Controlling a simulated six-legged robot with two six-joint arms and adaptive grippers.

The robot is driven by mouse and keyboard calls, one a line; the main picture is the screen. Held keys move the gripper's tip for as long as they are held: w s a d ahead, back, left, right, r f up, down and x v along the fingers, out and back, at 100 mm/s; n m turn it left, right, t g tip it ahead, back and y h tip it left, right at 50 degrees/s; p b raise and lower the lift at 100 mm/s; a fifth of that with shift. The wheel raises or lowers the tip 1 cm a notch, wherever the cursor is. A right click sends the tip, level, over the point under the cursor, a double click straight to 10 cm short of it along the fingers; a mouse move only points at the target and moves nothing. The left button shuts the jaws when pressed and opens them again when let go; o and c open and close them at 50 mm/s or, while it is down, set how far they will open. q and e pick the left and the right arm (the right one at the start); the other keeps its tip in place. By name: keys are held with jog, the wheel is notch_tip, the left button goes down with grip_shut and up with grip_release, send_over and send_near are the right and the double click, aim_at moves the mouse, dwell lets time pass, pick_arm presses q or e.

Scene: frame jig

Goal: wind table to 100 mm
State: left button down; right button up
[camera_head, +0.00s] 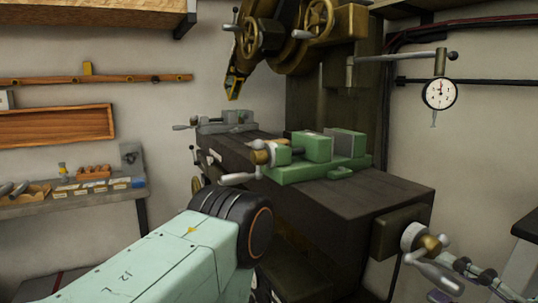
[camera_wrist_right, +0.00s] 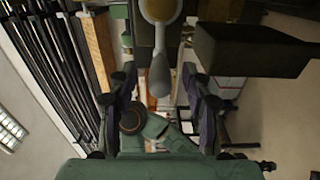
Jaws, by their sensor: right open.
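The dark machine table (camera_head: 350,195) carries a green vise (camera_head: 330,168). At its right end is a crank with a round hub (camera_head: 413,236), a brass part and a grey handle (camera_head: 438,276) slanting down to the right. My right gripper (camera_head: 458,281) is open close to this handle at the lower right. In the right wrist view, the grey handle (camera_wrist_right: 160,78) appears between the two spread fingers of my gripper (camera_wrist_right: 158,88), with gaps on both sides. Whether it lies between the fingers in depth is unclear. My left gripper is not in view.
A dial gauge (camera_head: 440,93) hangs on an arm at the upper right. A grey vise (camera_head: 225,122) sits at the table's far end. The brass-wheeled machine head (camera_head: 285,30) overhangs the table. A bench with small parts (camera_head: 75,190) stands at the left.

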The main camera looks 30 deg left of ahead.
jog(key=shift+w+a, duration=0.2)
jog(key=shift+a, duration=0.1)
dwell(0.4)
grip_shut()
dwell(0.5)
dwell(0.4)
